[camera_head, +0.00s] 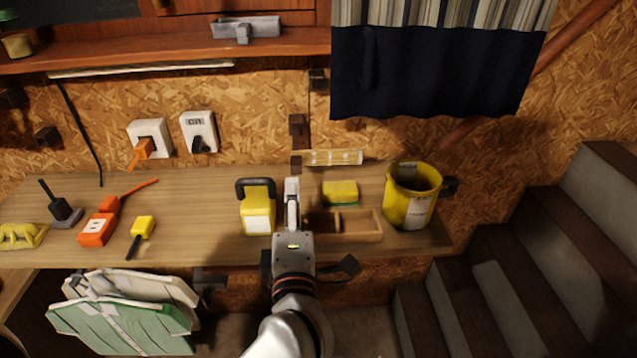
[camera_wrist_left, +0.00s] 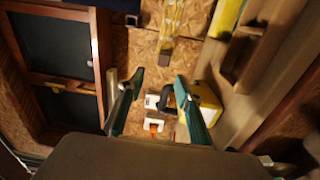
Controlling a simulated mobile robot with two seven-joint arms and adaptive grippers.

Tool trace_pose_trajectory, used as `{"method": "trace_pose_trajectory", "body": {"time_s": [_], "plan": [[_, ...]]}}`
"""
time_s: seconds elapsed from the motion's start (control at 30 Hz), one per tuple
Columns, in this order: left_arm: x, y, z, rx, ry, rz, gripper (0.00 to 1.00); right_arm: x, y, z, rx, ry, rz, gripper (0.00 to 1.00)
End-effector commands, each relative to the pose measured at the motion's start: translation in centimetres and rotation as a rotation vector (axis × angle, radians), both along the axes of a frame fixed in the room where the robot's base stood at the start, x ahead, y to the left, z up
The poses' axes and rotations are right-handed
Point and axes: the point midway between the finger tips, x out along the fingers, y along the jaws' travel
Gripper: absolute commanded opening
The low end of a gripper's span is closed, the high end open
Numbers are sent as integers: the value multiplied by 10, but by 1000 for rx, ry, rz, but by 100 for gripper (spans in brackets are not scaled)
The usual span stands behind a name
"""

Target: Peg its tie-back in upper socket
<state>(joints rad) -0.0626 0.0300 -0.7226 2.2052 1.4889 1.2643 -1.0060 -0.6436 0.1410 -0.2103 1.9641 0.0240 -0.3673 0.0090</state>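My left gripper (camera_head: 292,190) is over the bench, close to the back wall. In the left wrist view its two teal-padded fingers (camera_wrist_left: 160,80) stand apart with nothing between their tips. A yellow stranded strip (camera_head: 333,157), perhaps the tie-back, extends right from a small dark block (camera_head: 296,161) just beyond the fingers; the strip also shows in the left wrist view (camera_wrist_left: 173,18). A second dark wall block (camera_head: 296,125) is above it, and another (camera_head: 318,79) is higher. I cannot tell which is the upper socket. The navy curtain (camera_head: 425,75) hangs loose. My right gripper is out of view.
A yellow container with a black handle (camera_head: 257,215) stands left of the gripper. A sponge (camera_head: 340,191), a wooden tray (camera_head: 365,236) and a yellow mug (camera_head: 408,197) are to the right. Sockets and plugs are at left; a shelf (camera_head: 190,50) overhangs the bench.

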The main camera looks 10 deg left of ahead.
Motion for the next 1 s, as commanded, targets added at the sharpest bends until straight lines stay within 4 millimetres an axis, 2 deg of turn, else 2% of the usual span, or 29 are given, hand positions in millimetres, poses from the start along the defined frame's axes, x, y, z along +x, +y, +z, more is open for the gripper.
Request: {"method": "trace_pose_trajectory", "body": {"time_s": [0.1, 0.27, 0.77, 1.0], "plan": [[2, -5, -4, -36, 31, -13, 35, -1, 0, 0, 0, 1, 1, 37], [9, -3, -5, -37, 34, -13, 35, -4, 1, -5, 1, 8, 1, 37], [60, 11, -6, -37, 32, -12, 35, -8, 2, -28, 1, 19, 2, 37], [82, 18, -2, -33, 33, -12, 35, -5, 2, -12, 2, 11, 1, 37]]}}
